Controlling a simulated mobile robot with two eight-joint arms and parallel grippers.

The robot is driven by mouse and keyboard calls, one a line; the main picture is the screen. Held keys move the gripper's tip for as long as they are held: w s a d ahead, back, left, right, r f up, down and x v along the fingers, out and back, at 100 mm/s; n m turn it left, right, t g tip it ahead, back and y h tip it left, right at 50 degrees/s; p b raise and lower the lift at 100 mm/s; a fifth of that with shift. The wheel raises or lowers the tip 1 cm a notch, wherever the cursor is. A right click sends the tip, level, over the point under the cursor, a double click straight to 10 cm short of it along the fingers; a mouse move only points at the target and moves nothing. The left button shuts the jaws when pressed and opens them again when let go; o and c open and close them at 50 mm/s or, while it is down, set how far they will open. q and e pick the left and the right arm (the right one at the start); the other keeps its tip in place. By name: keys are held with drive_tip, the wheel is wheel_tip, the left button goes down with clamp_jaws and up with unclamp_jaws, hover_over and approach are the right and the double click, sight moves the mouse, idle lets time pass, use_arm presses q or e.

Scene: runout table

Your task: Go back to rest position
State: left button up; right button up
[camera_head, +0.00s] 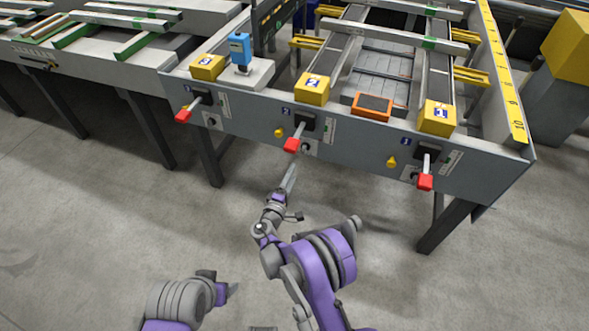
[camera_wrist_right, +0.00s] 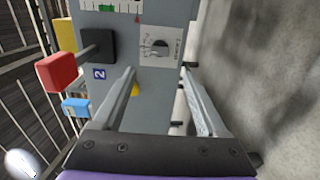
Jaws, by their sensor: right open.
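My right gripper (camera_head: 289,180) is raised in front of the runout table (camera_head: 355,160), below the middle red-handled lever (camera_head: 292,144). In the right wrist view its two fingers (camera_wrist_right: 165,92) stand wide apart with nothing between them. The red lever handle (camera_wrist_right: 57,72) and its black base plate (camera_wrist_right: 98,46) lie to the left of the fingers in that view, apart from them. A round switch on a white plate (camera_wrist_right: 160,45) shows beyond the fingertips. My left arm shows at the bottom of the head view, but its gripper cannot be made out.
Other red-handled levers stick out at the left (camera_head: 184,115) and right (camera_head: 425,181). Yellow numbered boxes (camera_head: 312,88), an orange-framed panel (camera_head: 372,106) and a blue device (camera_head: 240,50) sit on the table top. Table legs (camera_head: 445,226) stand below. The grey floor (camera_head: 90,220) in front is clear.

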drive_tip(key=shift+s, duration=0.1)
idle(0.4)
drive_tip(key=s+d+r+m+g+h, duration=0.1)
drive_tip(key=s+d+r+m+g, duration=0.15)
drive_tip(key=d+r, duration=0.4)
drive_tip(key=s+d+r+m+g, duration=0.2)
drive_tip(key=d+r+m+g, duration=0.15)
drive_tip(key=d, duration=0.55)
drive_tip(key=s+d+r+m+g+y, duration=0.1)
drive_tip(key=s+d+r+m+g, duration=0.1)
drive_tip(key=s+d, duration=0.3)
drive_tip(key=s+d+r+m+g, duration=0.1)
drive_tip(key=s+d+r+g, duration=0.1)
drive_tip(key=s, duration=0.5)
drive_tip(key=s+f+m+g+y, duration=0.1)
drive_tip(key=s+m+g+y, duration=0.3)
drive_tip(key=s, duration=1.9)
use_arm(q)
wheel_tip(320, 180, up, 22)
drive_tip(key=w+t+p, duration=0.1)
drive_tip(key=p, duration=1.8)
drive_tip(key=shift+w+f, duration=0.15)
drive_tip(key=shift+w, duration=0.15)
use_arm(e)
wheel_tip(320, 180, up, 21)
drive_tip(key=w+a+m+t+y, duration=0.1)
drive_tip(key=t, duration=0.1)
drive_tip(key=shift+w+r+y, duration=0.15)
drive_tip(key=shift+w+y, duration=0.05)
drive_tip(key=shift+y, duration=0.1)
